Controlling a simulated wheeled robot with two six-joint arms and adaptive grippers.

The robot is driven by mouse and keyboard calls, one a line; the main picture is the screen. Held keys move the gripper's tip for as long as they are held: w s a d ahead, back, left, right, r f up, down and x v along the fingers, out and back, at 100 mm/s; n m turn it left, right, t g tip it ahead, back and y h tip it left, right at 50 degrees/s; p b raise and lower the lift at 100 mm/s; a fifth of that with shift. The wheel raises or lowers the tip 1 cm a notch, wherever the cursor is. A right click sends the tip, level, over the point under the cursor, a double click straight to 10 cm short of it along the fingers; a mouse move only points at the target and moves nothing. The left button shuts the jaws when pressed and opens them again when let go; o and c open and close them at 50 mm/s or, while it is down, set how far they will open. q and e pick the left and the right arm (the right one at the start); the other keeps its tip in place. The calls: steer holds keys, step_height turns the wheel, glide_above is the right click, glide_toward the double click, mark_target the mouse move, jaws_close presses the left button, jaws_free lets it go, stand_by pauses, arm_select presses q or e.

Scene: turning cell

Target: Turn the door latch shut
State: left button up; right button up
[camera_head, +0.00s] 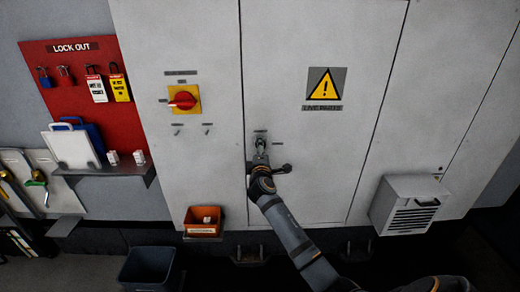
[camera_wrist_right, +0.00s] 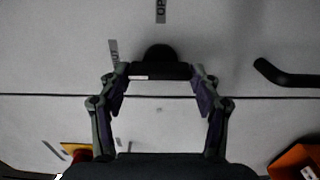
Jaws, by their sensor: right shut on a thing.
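The door latch is a black turn bar with a round hub (camera_wrist_right: 158,70) on the grey cabinet door (camera_head: 290,60). In the right wrist view its bar lies across between the two fingertips, with a small white mark on it. My right gripper (camera_head: 261,146) reaches up to the latch in the head view and hides most of it. In the right wrist view the right gripper (camera_wrist_right: 160,78) is shut on the latch. A label beginning "OP" (camera_wrist_right: 160,11) is beyond the latch, and another, partly hidden label (camera_wrist_right: 113,50) is left of it. My left gripper is not in view.
A black door handle (camera_head: 284,168) sticks out just below and right of the latch. An orange bin (camera_head: 203,231) hangs lower left. A red rotary switch (camera_head: 184,101) is on the left panel, and a vented box (camera_head: 408,205) is at right.

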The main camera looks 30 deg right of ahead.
steer(key=shift+f, duration=0.1)
stand_by(0.4)
steer(key=o, duration=1.2)
steer(key=shift+c, duration=0.2)
steer(key=v, duration=1.2)
steer(key=shift+a, duration=0.1)
